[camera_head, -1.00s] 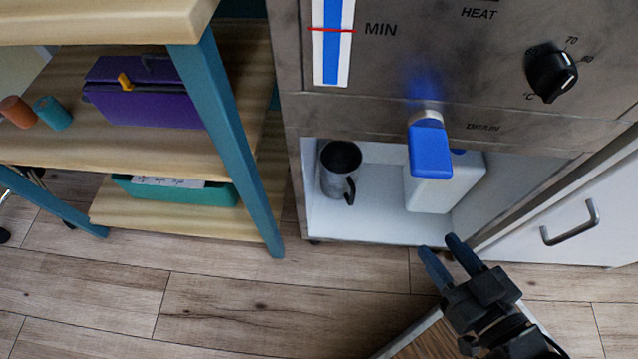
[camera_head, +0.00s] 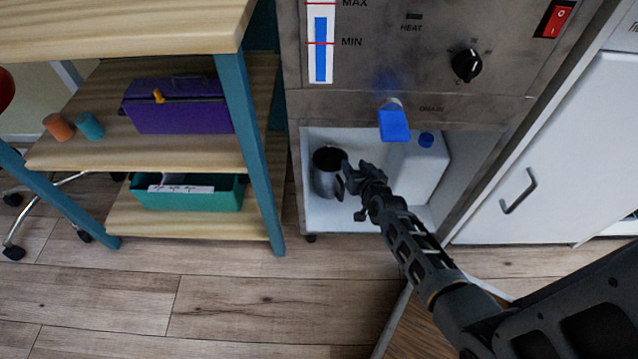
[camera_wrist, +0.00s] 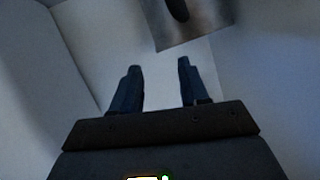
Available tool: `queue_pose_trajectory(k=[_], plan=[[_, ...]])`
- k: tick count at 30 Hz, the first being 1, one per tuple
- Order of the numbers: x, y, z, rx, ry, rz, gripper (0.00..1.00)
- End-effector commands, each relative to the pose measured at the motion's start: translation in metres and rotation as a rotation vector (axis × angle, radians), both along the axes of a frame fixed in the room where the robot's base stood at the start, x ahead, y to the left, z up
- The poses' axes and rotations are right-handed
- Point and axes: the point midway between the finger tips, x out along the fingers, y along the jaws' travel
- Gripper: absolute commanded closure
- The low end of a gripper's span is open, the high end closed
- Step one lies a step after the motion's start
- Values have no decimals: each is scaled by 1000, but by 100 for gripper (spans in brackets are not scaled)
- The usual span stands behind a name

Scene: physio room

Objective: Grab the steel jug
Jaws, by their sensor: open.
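The steel jug (camera_head: 324,180) stands upright at the left of the open white compartment under the steel tank, its dark mouth up and its handle towards my gripper. My gripper (camera_head: 353,188) is open and empty, reaching into the compartment just right of the jug; the fingers partly overlap the jug's handle side in the head view. In the wrist view my two dark fingers (camera_wrist: 159,67) are apart with white surface between them. The jug's grey body (camera_wrist: 200,36) and dark handle show beyond the fingertips at the top edge. Most of the jug is cut off there.
A white canister (camera_head: 424,168) with a blue cap stands right of the jug, partly behind my arm. A blue drain tap (camera_head: 393,122) hangs above the compartment. A wooden shelf unit (camera_head: 258,175) with teal legs stands at the left. Floor in front is clear.

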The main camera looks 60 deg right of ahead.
Motion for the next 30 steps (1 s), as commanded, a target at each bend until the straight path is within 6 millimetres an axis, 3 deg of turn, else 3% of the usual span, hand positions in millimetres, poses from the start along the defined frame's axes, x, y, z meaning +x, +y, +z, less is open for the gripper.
queue_pose_trajectory(k=[21, 30], plan=[[52, -48, -31, 1, -2, -2, 56], [55, -50, -30, 1, 0, -1, 56]])
